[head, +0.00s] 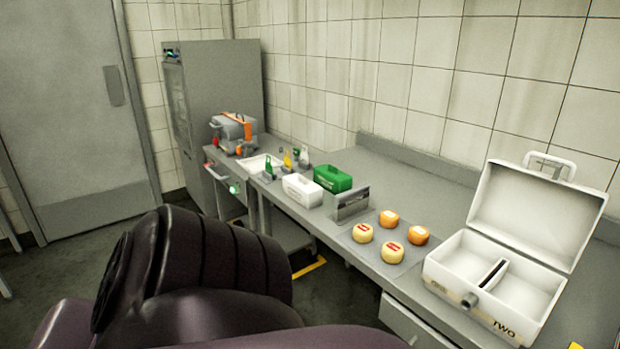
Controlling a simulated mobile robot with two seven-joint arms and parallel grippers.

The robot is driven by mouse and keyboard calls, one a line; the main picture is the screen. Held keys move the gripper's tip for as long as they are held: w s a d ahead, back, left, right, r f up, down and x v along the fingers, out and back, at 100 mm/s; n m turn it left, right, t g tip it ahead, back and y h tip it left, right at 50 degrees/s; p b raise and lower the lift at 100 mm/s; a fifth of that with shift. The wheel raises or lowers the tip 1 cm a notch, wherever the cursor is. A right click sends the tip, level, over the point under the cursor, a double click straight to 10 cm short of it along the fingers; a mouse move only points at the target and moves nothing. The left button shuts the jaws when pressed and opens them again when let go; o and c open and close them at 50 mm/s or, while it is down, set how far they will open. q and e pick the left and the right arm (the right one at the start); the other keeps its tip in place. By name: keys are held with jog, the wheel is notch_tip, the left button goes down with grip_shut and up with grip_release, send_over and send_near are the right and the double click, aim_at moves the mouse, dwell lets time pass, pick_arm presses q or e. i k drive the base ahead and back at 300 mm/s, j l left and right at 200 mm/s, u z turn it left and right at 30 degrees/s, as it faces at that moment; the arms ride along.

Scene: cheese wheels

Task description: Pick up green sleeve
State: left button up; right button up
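A green box-like piece with pale lettering (333,178), which looks like the green sleeve, stands on the grey counter. A similar white piece (302,190) stands just left of it and nearer the front edge. A smaller green upright item (268,167) stands further left by a white tray; it is too small to make out. Neither of my grippers shows. A dark arm part of mine fills the lower left of the head view, well apart from the green piece.
A grey upright holder (351,206) stands right of the green piece. Two yellow cheese wheels (392,253) and two orange ones (388,218) lie beyond it. An open white case marked TWO (453,277) is at the right. A grey-orange machine (233,132) is at the far left.

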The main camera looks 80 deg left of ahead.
aim_at(332, 180)
jog(key=u, duration=2.3)
jog(key=i+j, duration=0.2)
